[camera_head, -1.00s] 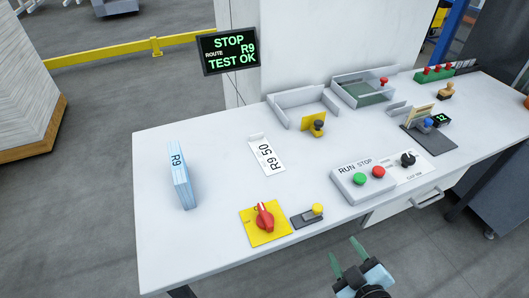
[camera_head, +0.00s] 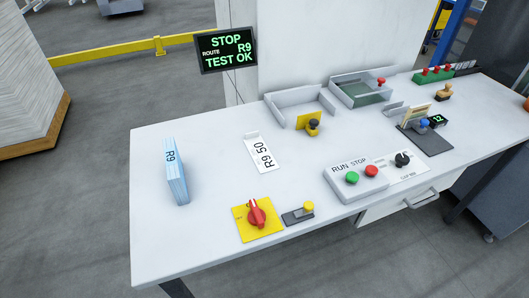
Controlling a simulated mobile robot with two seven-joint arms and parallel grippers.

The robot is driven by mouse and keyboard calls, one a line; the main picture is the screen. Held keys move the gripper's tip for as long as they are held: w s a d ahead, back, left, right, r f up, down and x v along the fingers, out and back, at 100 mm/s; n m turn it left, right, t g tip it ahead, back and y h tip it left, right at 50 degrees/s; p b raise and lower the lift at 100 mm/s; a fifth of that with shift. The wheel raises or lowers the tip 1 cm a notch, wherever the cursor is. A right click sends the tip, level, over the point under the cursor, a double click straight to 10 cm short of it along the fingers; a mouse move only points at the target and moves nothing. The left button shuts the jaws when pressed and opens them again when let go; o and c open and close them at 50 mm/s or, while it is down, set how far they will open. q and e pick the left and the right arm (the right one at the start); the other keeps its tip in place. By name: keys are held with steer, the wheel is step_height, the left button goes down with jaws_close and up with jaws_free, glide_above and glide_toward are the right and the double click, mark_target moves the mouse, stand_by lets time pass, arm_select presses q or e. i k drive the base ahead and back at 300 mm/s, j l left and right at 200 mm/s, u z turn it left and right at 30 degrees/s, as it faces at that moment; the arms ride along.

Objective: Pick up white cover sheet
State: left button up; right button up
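Neither of my grippers is in view.
A light-blue block marked "R9" (camera_head: 176,172) stands at the left. A display (camera_head: 228,50) reads "STOP R9 TEST OK".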

mark_target(264, 161)
steer(key=k+l, duration=0.1)
steer(key=l, duration=0.3)
steer(key=k+l, duration=0.1)
steer(key=l, duration=0.25)
steer(key=k+l+u, duration=0.1)
steer(key=l, duration=0.3)
steer(key=k+l, duration=0.15)
steer(key=l, duration=0.2)
steer(key=k+l+u, duration=0.1)
steer(key=l, duration=0.3)
steer(key=k+l, duration=0.1)
steer(key=l, duration=0.25)
steer(key=k+l, duration=0.15)
steer(key=l, duration=0.2)
steer(key=u, duration=0.05)
